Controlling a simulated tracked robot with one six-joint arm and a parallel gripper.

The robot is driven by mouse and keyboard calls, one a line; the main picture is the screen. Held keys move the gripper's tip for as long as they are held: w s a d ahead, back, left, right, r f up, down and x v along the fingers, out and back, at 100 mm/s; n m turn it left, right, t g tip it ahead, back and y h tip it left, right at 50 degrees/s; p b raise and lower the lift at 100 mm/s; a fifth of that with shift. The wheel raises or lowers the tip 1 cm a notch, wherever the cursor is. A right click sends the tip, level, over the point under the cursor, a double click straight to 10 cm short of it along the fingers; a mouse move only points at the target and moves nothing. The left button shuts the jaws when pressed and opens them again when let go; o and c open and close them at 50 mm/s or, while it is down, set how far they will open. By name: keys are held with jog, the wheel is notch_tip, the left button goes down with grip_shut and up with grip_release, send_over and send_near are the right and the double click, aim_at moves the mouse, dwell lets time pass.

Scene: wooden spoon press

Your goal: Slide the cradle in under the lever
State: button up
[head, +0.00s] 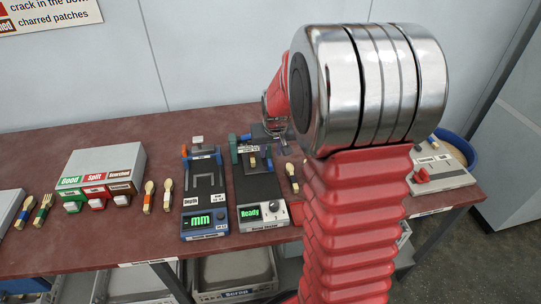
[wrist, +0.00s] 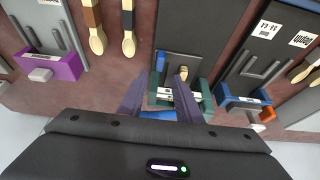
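The press (head: 262,190) is a dark machine with a display reading "Ready", left of my arm in the head view. In the wrist view its green frame (wrist: 204,98) stands around the ends of my fingers. A small grey plate with a pale wooden piece (wrist: 183,74), apparently the cradle, lies on the machine's dark bed. A blue part (wrist: 160,62) stands beside it, and another blue part, possibly the lever, is mostly hidden behind my left finger. My gripper (wrist: 162,80) is over the machine with its fingers apart. I see nothing clearly held. Contact with the cradle cannot be told.
A blue gauge (head: 204,195) reading "mm" stands close to the left of the press. A purple-ended device (wrist: 52,66) and two spoons (wrist: 128,42) lie on its other side in the wrist view. A button box (head: 103,175) stands further left. My arm hides much of the right side.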

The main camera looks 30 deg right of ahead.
jog(key=shift+v, duration=2.95)
